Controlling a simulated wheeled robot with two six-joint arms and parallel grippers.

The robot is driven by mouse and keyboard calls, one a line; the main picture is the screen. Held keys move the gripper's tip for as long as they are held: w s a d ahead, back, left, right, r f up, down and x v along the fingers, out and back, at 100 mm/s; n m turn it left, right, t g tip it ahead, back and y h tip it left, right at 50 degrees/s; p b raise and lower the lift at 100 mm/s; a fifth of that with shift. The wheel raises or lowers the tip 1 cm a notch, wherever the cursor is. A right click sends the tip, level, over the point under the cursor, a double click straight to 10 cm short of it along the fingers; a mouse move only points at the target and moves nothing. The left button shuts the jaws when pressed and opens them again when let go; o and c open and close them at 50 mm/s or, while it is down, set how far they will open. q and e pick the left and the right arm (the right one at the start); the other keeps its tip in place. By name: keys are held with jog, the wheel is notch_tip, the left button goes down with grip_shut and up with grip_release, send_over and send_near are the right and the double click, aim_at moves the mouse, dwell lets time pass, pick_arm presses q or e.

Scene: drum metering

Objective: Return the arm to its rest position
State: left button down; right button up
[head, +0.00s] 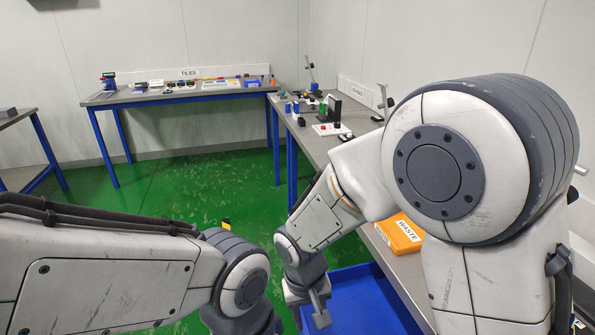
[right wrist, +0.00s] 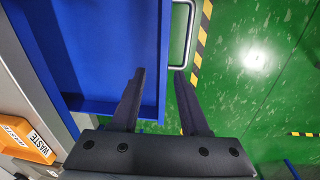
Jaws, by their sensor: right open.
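My right arm reaches in from the right of the head view, bends at a big grey-white joint, and slopes down to the lower middle. My right gripper (head: 318,308) points down beside the bench edge. In the right wrist view its two dark fingers (right wrist: 159,76) stand apart with nothing between them. They hang over the rim and handle side of a blue bin (right wrist: 110,45). My left arm lies across the lower left of the head view; its gripper is out of the picture.
An orange waste box (head: 400,233) sits on the right bench (head: 315,147), near my right arm. The blue bin (head: 362,295) is below, beside that bench. A tile table (head: 188,95) stands at the back. Green floor (head: 180,190) is clear in the middle.

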jog(key=s+d+r+m+t+y, duration=0.1)
jog(key=d+r+m+t, duration=0.15)
jog(key=d, duration=1.35)
jog(key=s+a+r+n+g+y+p, duration=0.1)
jog(key=s+a+r+n+g+p, duration=0.2)
jog(key=s+a+r, duration=1)
jog(key=s+n+p, duration=0.1)
jog(key=n+p, duration=0.2)
jog(key=n, duration=0.1)
jog(key=shift+a, duration=0.25)
jog(key=shift+n, duration=0.25)
